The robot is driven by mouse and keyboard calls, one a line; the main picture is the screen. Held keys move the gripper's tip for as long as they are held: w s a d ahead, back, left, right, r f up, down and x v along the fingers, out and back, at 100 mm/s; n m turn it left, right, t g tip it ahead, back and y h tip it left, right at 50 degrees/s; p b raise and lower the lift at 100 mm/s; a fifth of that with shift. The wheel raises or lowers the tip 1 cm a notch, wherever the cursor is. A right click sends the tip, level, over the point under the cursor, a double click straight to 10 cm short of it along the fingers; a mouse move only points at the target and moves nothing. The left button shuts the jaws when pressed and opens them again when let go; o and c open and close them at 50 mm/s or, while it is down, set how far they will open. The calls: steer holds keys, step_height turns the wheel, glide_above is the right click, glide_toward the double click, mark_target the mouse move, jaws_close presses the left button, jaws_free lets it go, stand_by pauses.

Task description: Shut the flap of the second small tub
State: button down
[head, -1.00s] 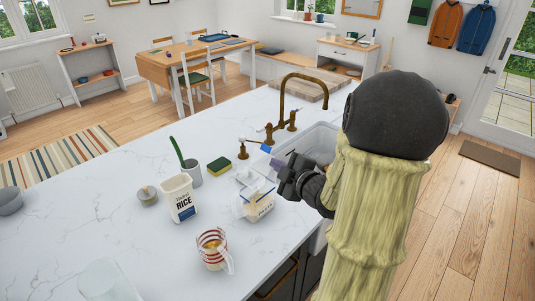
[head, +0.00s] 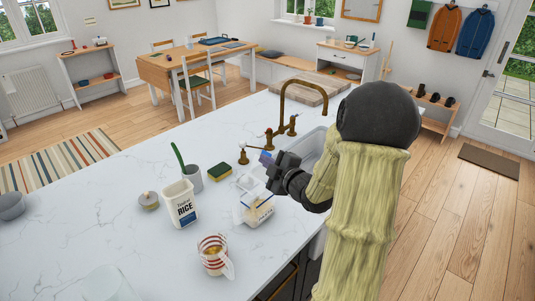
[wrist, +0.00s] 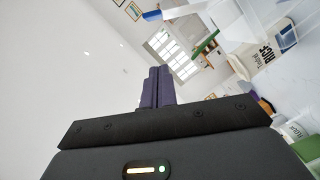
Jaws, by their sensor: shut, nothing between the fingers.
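My gripper (head: 268,160) is shut and empty, above and just behind the labelled tub. Its purple fingertips also show in the wrist view (wrist: 158,86), pressed together. I cannot tell whether they touch anything.
A brass tap (head: 283,115) and the sink (head: 309,150) are behind my gripper. A striped jug (head: 213,257) is in front. The counter's left is mostly clear.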

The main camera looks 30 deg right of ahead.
steer(key=w+p, duration=0.1)
steer(key=w+d+f+p, duration=0.1)
steer(key=w, duration=0.1)
steer(key=w+d, duration=0.1)
steer(key=shift+w+f+p, duration=0.25)
steer(key=shift+f+p, duration=0.15)
steer(key=shift+w+d+f, duration=0.2)
steer(key=shift+d+f, duration=0.15)
steer(key=shift+d, duration=0.1)
